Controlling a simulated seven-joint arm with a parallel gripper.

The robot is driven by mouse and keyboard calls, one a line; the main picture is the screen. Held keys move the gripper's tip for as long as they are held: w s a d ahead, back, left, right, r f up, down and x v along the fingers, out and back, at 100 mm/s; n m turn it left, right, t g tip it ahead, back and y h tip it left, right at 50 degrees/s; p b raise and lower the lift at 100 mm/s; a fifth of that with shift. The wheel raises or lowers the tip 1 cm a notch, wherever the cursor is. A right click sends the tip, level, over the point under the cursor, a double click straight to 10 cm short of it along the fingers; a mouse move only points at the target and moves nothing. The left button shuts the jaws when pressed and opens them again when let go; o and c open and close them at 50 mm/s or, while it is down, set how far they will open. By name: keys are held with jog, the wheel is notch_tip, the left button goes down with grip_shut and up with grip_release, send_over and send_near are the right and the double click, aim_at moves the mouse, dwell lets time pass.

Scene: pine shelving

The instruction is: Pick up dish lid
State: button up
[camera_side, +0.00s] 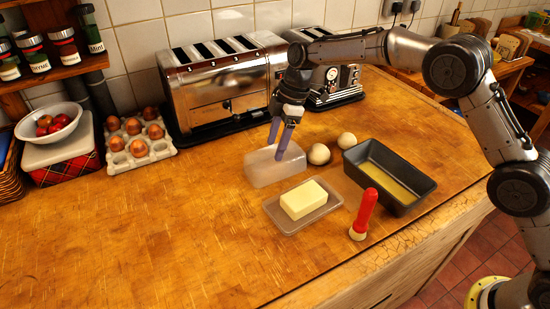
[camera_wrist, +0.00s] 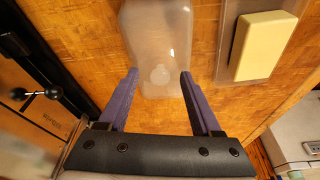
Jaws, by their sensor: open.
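The dish lid (camera_side: 275,167) is a translucent, whitish box-shaped cover on the wooden worktop, between the toaster and the butter dish. It also shows in the wrist view (camera_wrist: 158,40), with a round knob-like spot on it. My gripper (camera_side: 279,148) is open, pointing down at the lid with its purple fingers apart. In the wrist view, the fingertips (camera_wrist: 159,74) stand either side of the lid's near end; I cannot tell if they touch it. The butter (camera_side: 303,199) lies on the shallow butter dish (camera_side: 281,219), just in front of the lid.
A chrome toaster (camera_side: 224,86) stands close behind my gripper. Two round eggs (camera_side: 319,154) and a dark loaf tin (camera_side: 409,203) are to the right. The worktop's left front is clear.

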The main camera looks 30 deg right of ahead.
grip_shut()
jog(key=shift+r, duration=0.1)
dwell(1.2)
